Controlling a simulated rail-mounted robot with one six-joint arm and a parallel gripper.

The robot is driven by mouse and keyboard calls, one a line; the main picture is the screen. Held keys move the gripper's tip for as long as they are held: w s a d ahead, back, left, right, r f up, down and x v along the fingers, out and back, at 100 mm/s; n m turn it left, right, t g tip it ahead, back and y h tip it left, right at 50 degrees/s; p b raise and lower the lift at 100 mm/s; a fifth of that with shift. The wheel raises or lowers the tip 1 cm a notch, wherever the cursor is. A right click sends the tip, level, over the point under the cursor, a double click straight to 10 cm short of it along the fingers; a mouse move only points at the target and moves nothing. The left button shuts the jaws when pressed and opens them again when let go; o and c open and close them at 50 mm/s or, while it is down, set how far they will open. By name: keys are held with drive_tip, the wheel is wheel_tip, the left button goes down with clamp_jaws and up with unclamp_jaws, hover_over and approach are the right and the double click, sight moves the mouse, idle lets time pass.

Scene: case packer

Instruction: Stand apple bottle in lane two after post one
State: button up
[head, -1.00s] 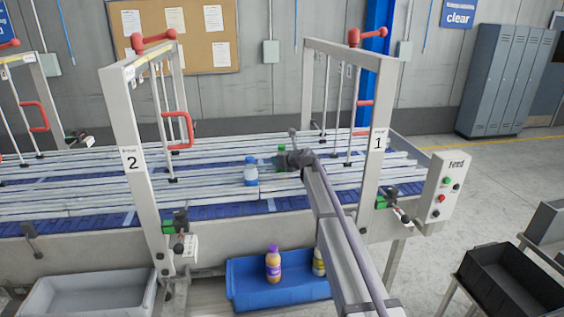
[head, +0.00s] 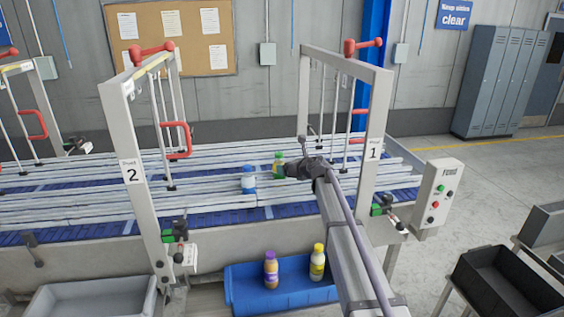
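A green-capped bottle (head: 279,165), which looks like the apple bottle, stands upright among the white lane rails, between post 1 (head: 373,154) and post 2 (head: 132,172). I cannot tell exactly which lane it is in. My gripper (head: 291,169) is at its right side, low by the body. The fingers are small and dark, and I cannot tell whether they touch the bottle or how far they are apart. A blue-capped bottle (head: 248,181) stands upright to the left, nearer the front.
A blue tray (head: 240,295) below the conveyor holds a purple-capped bottle (head: 271,269) and a yellow-capped bottle (head: 317,262). A grey bin (head: 85,300) is at the left, and a dark crate (head: 508,282) at the right. Post frames and hanging rods stand around the lanes.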

drive_tip(key=v, duration=0.3)
drive_tip(key=shift+s+d, duration=0.1)
drive_tip(key=shift+s, duration=0.05)
drive_tip(key=s+d+f+n+g+h, duration=0.2)
drive_tip(key=s+n, duration=0.8)
drive_tip(key=s, duration=0.5)
drive_tip(key=s+d+f+n+g+h, duration=0.2)
drive_tip(key=s+f+n+g, duration=0.3)
drive_tip(key=s+n, duration=0.5)
drive_tip(key=s+d+f+n+g+h, duration=0.3)
drive_tip(key=s+n, duration=0.6)
drive_tip(key=s, duration=1.3)
drive_tip(key=shift+d+f+n+g, duration=0.25)
drive_tip(key=shift+n+g, duration=0.15)
drive_tip(key=shift+g, duration=0.4)
drive_tip(key=shift+w+a, duration=0.1)
